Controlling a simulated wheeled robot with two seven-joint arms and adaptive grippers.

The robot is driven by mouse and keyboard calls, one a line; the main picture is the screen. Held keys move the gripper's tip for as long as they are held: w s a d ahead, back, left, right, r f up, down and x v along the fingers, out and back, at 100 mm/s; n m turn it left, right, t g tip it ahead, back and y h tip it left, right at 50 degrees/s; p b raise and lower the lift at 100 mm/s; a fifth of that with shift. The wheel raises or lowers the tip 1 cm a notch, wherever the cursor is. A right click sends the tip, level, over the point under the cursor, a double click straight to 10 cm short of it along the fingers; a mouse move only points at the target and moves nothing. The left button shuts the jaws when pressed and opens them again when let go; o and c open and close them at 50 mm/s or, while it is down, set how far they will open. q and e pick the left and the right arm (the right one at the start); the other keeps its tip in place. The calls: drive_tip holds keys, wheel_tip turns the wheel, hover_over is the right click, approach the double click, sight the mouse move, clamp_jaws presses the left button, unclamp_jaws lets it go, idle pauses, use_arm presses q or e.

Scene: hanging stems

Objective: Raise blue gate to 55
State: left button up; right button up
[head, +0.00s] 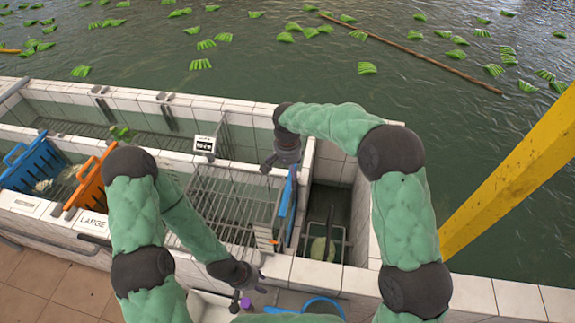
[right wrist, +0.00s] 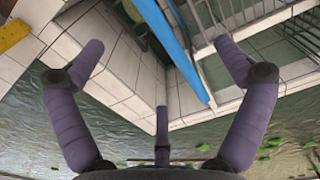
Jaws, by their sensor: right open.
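The blue gate (head: 287,206) is a narrow upright panel at the right end of the grated basin in the head view. In the right wrist view the blue gate (right wrist: 172,45) is a slanted bar seen between my spread fingers. My right gripper (head: 272,168) is open and empty, just above and left of the gate's top end; I see no contact. The right wrist view shows its fingers (right wrist: 159,45) wide apart. My left gripper (head: 247,298) is low by the front wall, away from the gate; its opening is unclear. No gate reading of 55 is legible.
A small white sign (head: 204,143) stands on the basin divider. Blue (head: 35,160) and orange (head: 92,178) crates are at the left. A metal grate (head: 225,205) lies left of the gate. A yellow post (head: 515,170) rises at the right. Water lies beyond the tiled walls.

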sight(288, 189)
wheel_tip(288, 189, down, 10)
drive_tip(key=b, duration=0.5)
drive_tip(key=shift+f+b, duration=0.85)
drive_tip(key=shift+f, duration=0.25)
drive_tip(key=c, duration=1.4)
drive_tip(key=shift+d+r, duration=0.1)
drive_tip(key=shift+d, duration=0.05)
clamp_jaws()
